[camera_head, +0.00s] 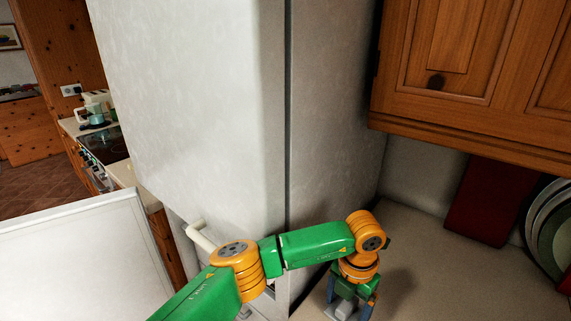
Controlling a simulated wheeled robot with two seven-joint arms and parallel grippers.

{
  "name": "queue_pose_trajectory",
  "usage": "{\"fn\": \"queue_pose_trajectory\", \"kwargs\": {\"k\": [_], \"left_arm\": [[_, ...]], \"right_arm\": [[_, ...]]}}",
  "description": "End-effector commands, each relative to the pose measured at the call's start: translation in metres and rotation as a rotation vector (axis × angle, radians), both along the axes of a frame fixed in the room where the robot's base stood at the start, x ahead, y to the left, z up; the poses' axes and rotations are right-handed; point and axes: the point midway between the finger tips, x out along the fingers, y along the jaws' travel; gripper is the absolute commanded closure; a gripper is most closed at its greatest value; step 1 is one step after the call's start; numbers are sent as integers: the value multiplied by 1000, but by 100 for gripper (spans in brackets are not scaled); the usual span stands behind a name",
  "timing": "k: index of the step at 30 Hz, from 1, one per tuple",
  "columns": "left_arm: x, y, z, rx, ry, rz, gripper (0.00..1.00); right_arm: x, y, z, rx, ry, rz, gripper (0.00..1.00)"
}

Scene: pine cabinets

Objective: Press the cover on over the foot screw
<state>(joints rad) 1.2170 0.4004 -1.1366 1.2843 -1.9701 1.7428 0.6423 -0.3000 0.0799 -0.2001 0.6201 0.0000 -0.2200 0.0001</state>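My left arm, green and orange, reaches in from the bottom left across the front of a tall pale cabinet or fridge. Its gripper (349,309) points down at the bottom edge, right of the pale body's corner. Blue finger parts show on both sides, with a small light grey piece between them. I cannot tell whether that piece is part of the gripper or something held. The fingertips are cut off or hidden. I cannot make out a cover or a foot screw. My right gripper is not in view.
The tall pale fridge-like body (200,90) fills the middle. A white panel (75,265) stands at lower left. A wooden wall cabinet (470,60) hangs at upper right. A pale counter (450,285) with a red board (490,200) and plates (555,230) lies below it.

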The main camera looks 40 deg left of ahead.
Motion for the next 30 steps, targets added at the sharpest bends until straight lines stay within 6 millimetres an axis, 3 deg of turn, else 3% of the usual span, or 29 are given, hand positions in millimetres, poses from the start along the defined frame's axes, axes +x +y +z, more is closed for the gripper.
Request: {"fn": "queue_pose_trajectory", "kwargs": {"k": [14,24,30], "left_arm": [[0,0,6,0,-1,0,83],[0,0,52,1,-1,0,83],[0,0,53,0,0,0,83]], "right_arm": [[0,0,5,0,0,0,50],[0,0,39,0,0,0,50],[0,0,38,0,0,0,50]]}}
